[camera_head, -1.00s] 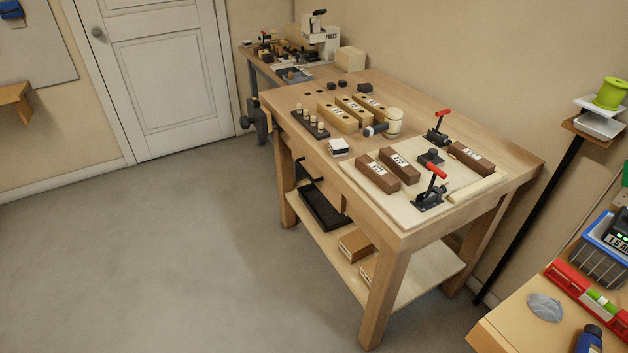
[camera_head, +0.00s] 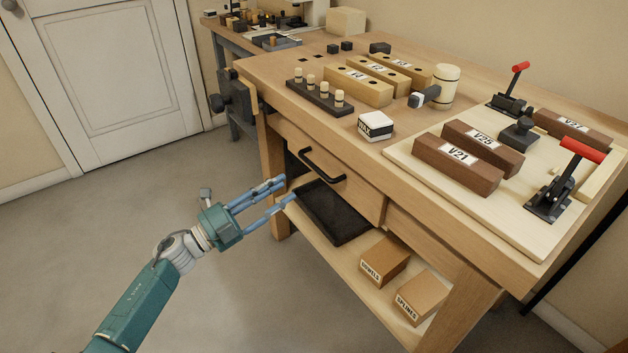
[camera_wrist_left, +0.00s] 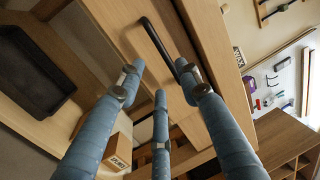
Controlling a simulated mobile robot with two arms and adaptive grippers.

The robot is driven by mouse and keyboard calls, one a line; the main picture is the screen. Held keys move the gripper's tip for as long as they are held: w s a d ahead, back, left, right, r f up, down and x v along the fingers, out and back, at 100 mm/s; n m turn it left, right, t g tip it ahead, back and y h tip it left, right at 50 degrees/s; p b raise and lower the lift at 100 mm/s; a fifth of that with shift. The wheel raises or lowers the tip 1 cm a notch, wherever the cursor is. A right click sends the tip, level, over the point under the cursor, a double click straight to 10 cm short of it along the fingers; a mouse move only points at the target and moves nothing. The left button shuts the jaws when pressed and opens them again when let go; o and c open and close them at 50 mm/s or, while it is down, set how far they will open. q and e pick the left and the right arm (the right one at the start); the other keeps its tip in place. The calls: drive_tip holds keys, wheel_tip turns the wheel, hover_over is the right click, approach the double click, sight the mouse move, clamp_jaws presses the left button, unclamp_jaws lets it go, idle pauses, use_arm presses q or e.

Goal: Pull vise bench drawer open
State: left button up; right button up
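The bench drawer (camera_head: 350,186) is a light wood front below the bench top, with a black bar handle (camera_head: 322,166). It looks shut or nearly so; I cannot tell exactly. My left gripper (camera_head: 284,190) has blue fingers spread apart and is empty, left of and a little below the handle, apart from it. In the left wrist view the handle (camera_wrist_left: 159,45) and drawer front (camera_wrist_left: 122,35) lie beyond the open fingers (camera_wrist_left: 160,85). My right gripper is in no view.
The vise (camera_head: 235,98) sits at the bench's left end. The lower shelf (camera_head: 345,258) holds a black tray (camera_head: 330,212), a dowels box (camera_head: 385,259) and a splines box (camera_head: 421,297). A white block (camera_head: 376,125) and wood blocks lie on the bench top (camera_head: 300,113). The floor at left is clear.

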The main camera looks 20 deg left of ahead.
sight(314, 168)
use_arm(q)
drive_tip(key=x, duration=1)
drive_tip(key=shift+w+d+r+b, duration=0.15)
drive_tip(key=shift+w+d+b, duration=0.1)
drive_tip(key=shift+d+b, duration=0.1)
drive_tip(key=shift+c, duration=0.3)
clamp_jaws()
